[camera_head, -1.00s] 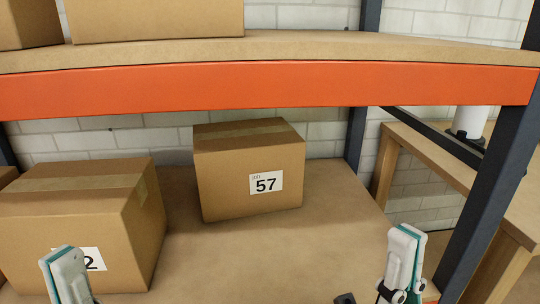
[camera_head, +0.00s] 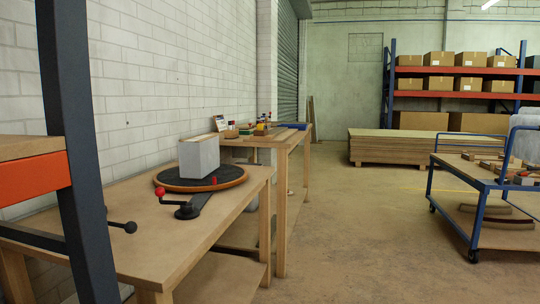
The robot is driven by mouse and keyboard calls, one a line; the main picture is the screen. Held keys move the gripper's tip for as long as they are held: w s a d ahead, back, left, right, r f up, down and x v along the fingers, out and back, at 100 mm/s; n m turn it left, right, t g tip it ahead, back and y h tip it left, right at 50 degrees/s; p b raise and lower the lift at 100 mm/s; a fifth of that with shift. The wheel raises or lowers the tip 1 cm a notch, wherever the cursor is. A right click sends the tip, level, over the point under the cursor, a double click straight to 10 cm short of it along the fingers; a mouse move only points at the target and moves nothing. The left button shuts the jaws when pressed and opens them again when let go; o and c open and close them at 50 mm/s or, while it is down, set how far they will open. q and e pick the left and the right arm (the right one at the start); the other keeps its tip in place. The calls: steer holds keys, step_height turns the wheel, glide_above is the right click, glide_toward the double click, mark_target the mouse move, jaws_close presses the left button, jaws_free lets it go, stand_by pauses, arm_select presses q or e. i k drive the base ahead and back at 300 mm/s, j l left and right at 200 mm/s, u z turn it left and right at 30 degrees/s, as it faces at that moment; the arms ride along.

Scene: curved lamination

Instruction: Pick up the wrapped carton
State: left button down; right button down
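A pale grey-white box (camera_head: 199,157), which looks like the wrapped carton, stands upright on a dark round turntable with a wooden rim (camera_head: 232,180). The turntable sits on a wooden table (camera_head: 165,225) left of centre. The wrapping itself is too small to make out. Neither of my grippers shows in the head view now.
A red-knobbed lever (camera_head: 160,193) and a black-knobbed handle (camera_head: 131,227) stand by the turntable. A dark rack post (camera_head: 75,130) rises at left. A second bench (camera_head: 300,140) adjoins behind. A blue cart (camera_head: 475,180) stands at right. The middle floor (camera_head: 360,235) is clear.

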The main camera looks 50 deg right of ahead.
mark_target(199, 155)
steer(key=l+z, duration=0.15)
steer(key=z, duration=1.1)
steer(key=i+l+u, duration=0.1)
steer(key=i+l, duration=1.55)
